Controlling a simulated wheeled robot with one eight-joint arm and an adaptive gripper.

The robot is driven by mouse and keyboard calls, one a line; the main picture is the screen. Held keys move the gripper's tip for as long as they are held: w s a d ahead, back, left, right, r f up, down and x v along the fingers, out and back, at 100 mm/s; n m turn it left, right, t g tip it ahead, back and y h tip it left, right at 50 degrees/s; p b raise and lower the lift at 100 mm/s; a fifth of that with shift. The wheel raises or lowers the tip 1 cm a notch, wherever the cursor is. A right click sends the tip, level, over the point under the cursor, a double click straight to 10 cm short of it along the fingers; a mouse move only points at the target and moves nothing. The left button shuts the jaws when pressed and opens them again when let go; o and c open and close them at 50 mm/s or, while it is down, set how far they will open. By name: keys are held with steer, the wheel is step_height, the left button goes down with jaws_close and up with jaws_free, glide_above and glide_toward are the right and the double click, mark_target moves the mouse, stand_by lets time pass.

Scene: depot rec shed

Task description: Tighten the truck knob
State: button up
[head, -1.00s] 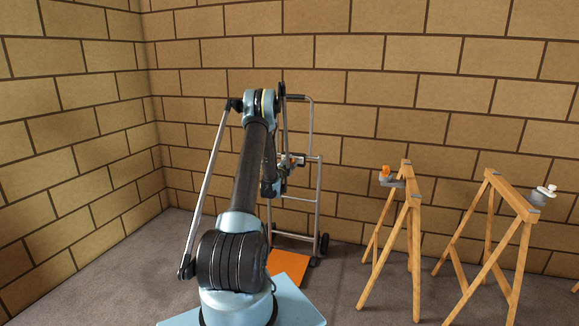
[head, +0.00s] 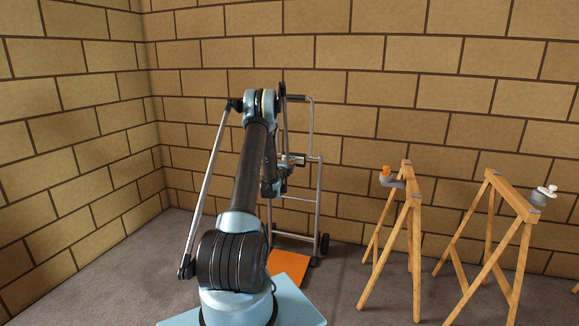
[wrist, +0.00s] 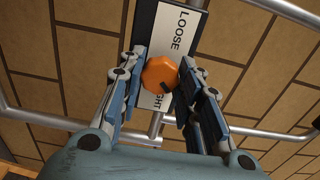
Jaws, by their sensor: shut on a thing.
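The truck is a silver tube-framed hand truck (head: 319,200) standing near the back wall, partly hidden behind my arm. Its orange knob (wrist: 160,74) shows in the wrist view, faceted, with a dark mark on its lower right. It sits in front of a white label plate (wrist: 176,22) reading "LOOSE" at the top and letters ending in "GHT" lower down, partly covered by the knob. My gripper (wrist: 160,84) is shut on the knob, one finger on each side. In the head view my gripper (head: 291,163) is small against the truck frame and the knob cannot be made out clearly.
The truck's orange toe plate (head: 288,268) lies on the grey floor beside my base. Two wooden trestles (head: 412,205) (head: 513,195) stand at the right, each with a small fixture on top. Brick walls close off the back and left.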

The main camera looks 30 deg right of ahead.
stand_by(0.5)
steer(key=o, duration=1.1)
steer(key=shift+f, duration=0.1)
steer(key=v, duration=1.2)
